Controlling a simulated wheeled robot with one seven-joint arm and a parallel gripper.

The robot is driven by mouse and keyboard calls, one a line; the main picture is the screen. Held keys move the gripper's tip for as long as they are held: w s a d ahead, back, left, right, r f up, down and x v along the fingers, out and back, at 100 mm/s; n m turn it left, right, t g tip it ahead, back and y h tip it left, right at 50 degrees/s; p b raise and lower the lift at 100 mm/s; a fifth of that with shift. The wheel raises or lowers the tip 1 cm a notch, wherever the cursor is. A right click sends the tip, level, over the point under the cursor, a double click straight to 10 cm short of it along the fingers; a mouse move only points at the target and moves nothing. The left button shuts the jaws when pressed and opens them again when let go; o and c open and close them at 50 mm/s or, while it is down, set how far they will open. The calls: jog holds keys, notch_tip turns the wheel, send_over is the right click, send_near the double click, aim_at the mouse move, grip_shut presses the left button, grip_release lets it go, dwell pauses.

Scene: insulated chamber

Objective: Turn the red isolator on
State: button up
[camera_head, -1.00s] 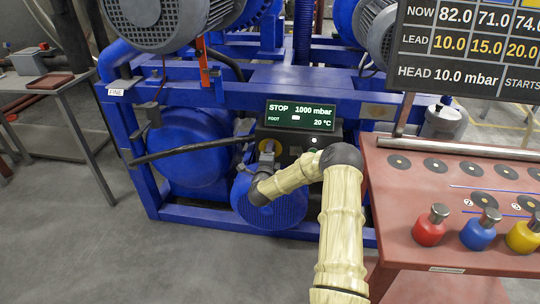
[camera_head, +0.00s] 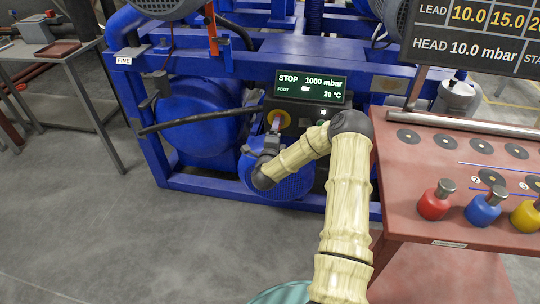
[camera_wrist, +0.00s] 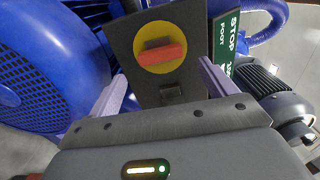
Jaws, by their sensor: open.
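The red isolator (camera_wrist: 162,54) is a red bar handle on a round yellow disc, set in a dark panel (camera_wrist: 128,48). In the wrist view its bar lies roughly across the picture. My gripper (camera_wrist: 162,70) is open, with one pale finger on each side of the panel's lower part, and faces the handle. Nothing is held; I cannot tell how far the fingertips are from the handle. In the head view the yellow disc (camera_head: 284,119) shows on the dark control box, and my gripper (camera_head: 274,127) partly covers it.
A lit display (camera_head: 310,86) reads STOP, 1000 mbar, 20 °C. A blue drum (camera_head: 205,120) and blue frame surround the panel. A black bar (camera_head: 195,121) runs left of the gripper. A red console (camera_head: 440,165) with red, blue and yellow knobs stands right.

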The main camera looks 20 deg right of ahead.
jog(key=v, duration=1.2)
jog(key=shift+p, duration=0.4)
jog(key=shift+w+a, duration=0.1)
jog(key=s+a+r+n+g+y, duration=0.1)
jog(key=a+r+n+g+y, duration=0.15)
jog(key=a+n+y, duration=1.1)
jog(key=s+d+r+n+g+h, duration=0.1)
jog(key=s+r+n+g+h, duration=0.15)
jog(key=s+n+g, duration=0.6)
jog(key=s+d+r+n+g+h, duration=0.1)
jog(key=s+r+n, duration=0.25)
jog(key=s, duration=0.95)
notch_tip(320, 180, up, 26)
jog(key=p, duration=2.5)
jog(key=shift+s+f, duration=0.2)
jog(key=shift+s, duration=0.1)
